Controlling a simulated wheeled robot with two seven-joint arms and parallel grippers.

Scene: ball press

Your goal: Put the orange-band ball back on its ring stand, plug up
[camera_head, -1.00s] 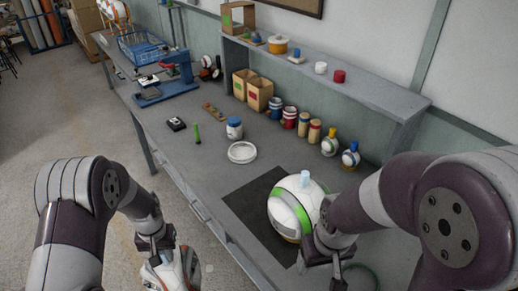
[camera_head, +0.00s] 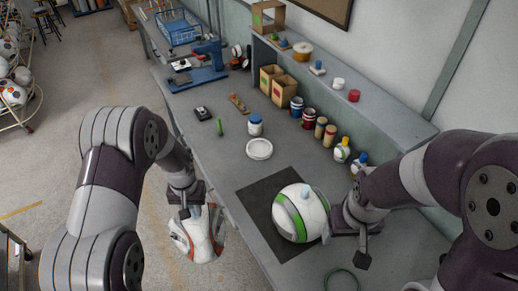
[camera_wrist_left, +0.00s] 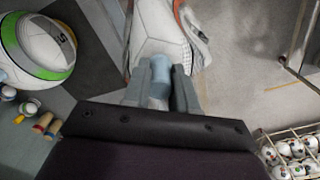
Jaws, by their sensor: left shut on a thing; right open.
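The orange-band ball (camera_head: 197,243), white with orange and grey bands, hangs beyond the bench's front edge. My left gripper (camera_head: 188,208) is shut on its light-blue plug, above the ball. In the left wrist view, the plug (camera_wrist_left: 160,72) is between the two grey fingers, with the ball (camera_wrist_left: 160,35) beyond. My right gripper (camera_head: 350,238) is open beside the right side of a green-band ball (camera_head: 300,212); I cannot tell whether they touch. A thin green ring (camera_head: 341,271) lies at the bench's near right.
The green-band ball is on a dark mat (camera_head: 256,196). A shelf (camera_head: 390,122) runs behind. Open floor is left of the bench.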

